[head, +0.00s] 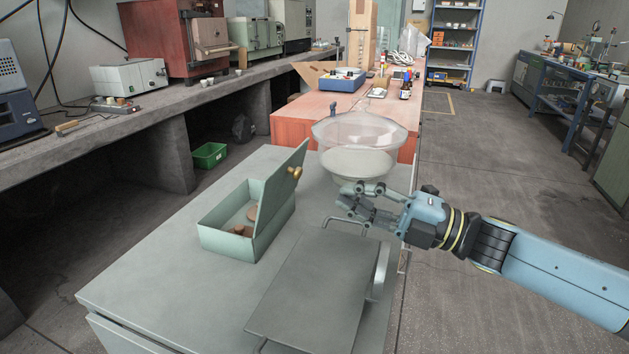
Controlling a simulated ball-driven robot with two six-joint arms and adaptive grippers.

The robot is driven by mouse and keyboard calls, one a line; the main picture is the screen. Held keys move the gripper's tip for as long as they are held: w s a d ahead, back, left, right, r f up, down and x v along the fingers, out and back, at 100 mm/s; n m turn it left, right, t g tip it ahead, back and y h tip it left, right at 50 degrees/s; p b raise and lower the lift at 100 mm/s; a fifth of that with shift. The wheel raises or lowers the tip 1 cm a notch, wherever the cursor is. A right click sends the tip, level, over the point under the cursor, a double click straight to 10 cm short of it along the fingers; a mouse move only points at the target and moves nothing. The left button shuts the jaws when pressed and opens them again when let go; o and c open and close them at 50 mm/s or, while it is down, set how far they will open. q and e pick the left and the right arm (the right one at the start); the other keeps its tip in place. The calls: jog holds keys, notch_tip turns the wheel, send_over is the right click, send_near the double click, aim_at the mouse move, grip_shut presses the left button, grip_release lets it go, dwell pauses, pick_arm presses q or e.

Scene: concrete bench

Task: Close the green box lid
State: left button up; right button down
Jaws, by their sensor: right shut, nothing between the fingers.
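The pale green box (222,241) stands on the grey bench top, left of centre. Several small brown pieces (243,229) lie inside it. Its lid (277,192) stands up steeply along the box's right side, open, with a brass knob (294,173) on the face turned right. My right gripper (346,204) comes in from the right with its fingers shut and empty. In the picture it is right of the lid and apart from it, above the back end of a grey plate. My left gripper is not in view.
A flat grey plate (311,290) with metal rails lies right of the box. A clear glass vessel (358,160) stands behind my right gripper. The bench top left and in front of the box (160,285) is clear.

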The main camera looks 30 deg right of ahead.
aim_at(289, 186)
jog(key=x, duration=0.6)
jog(key=shift+w+a+r+p, duration=0.1)
jog(key=shift+w+a+p, duration=0.1)
jog(key=shift+p, duration=0.15)
